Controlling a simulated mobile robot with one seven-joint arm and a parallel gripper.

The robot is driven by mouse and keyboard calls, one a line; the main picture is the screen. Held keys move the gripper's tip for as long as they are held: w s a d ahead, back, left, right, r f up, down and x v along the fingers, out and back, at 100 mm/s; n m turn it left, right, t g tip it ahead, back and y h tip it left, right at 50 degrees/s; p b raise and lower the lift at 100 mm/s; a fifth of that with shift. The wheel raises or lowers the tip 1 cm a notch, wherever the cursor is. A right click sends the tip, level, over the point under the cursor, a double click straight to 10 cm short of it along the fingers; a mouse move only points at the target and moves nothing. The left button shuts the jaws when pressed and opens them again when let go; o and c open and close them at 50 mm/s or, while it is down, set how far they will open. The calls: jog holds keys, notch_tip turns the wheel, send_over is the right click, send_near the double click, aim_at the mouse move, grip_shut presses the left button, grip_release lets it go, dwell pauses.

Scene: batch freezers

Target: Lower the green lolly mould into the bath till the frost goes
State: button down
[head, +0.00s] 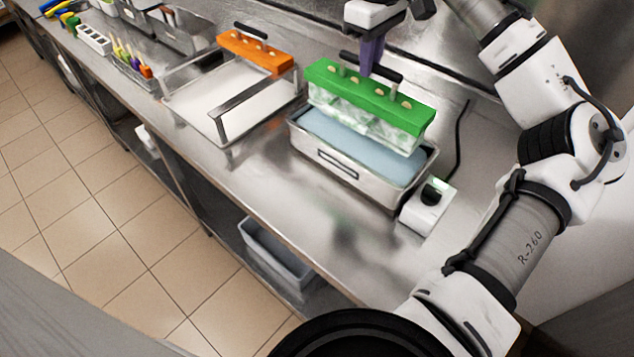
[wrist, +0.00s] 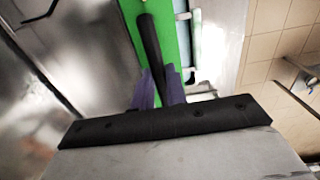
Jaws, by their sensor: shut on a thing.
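The green lolly mould (head: 372,95) has a green top with a black bar handle (head: 370,66) and whitish, frosted moulds (head: 365,130) beneath. My gripper (head: 371,65), with purple fingers, is shut on the handle from above. The mould hangs roughly level over the steel bath (head: 338,172), which holds pale blue liquid (head: 350,147). The frosted moulds show above the liquid, and I cannot tell whether their lowest tips touch it. The wrist view shows the green top (wrist: 181,35) and black handle (wrist: 150,45) between the purple fingers (wrist: 158,88).
Left of the bath, an orange mould (head: 255,52) sits at the far side of a handled steel tray (head: 195,108). The counter in front of the bath (head: 290,210) is clear. A wall rises behind.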

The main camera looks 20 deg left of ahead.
aim_at(358, 110)
jog(key=shift+w+d, duration=0.3)
jog(key=shift+w, duration=0.45)
jog(key=shift+f, duration=0.3)
dwell(0.7)
jog(key=shift+f+b, duration=1.55)
jog(key=shift+f, duration=3.25)
dwell(1.5)
